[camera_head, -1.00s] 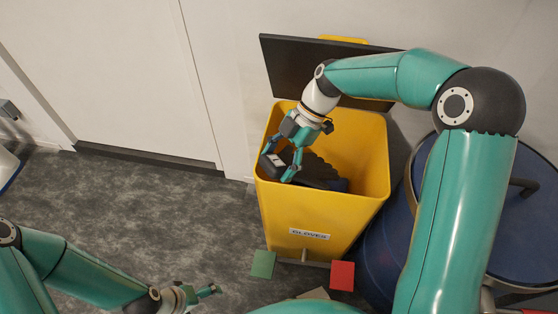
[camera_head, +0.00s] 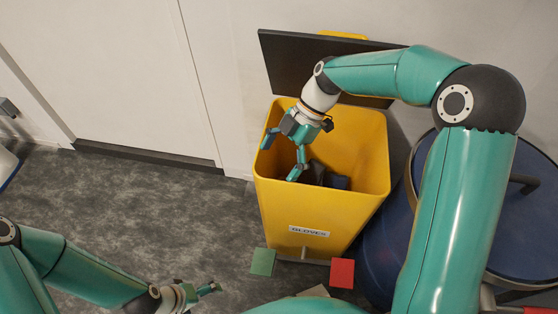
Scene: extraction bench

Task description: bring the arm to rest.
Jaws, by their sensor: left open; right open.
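My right gripper (camera_head: 281,156) is open and empty over the left part of a yellow bin (camera_head: 310,213) labelled GLOVES. One finger is near the bin's left rim and the other is over its opening. Dark items (camera_head: 327,177) lie low inside the bin, partly hidden by the gripper and the front wall. My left gripper (camera_head: 207,289) is at the bottom, over the grey floor, open and apart from everything; its fingers show small.
The bin's dark lid (camera_head: 290,70) stands open against the wall. A green pedal (camera_head: 263,262) and a red pedal (camera_head: 342,273) are at the bin's foot. A blue drum (camera_head: 380,240) stands close on the right. The floor (camera_head: 160,210) at left is clear.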

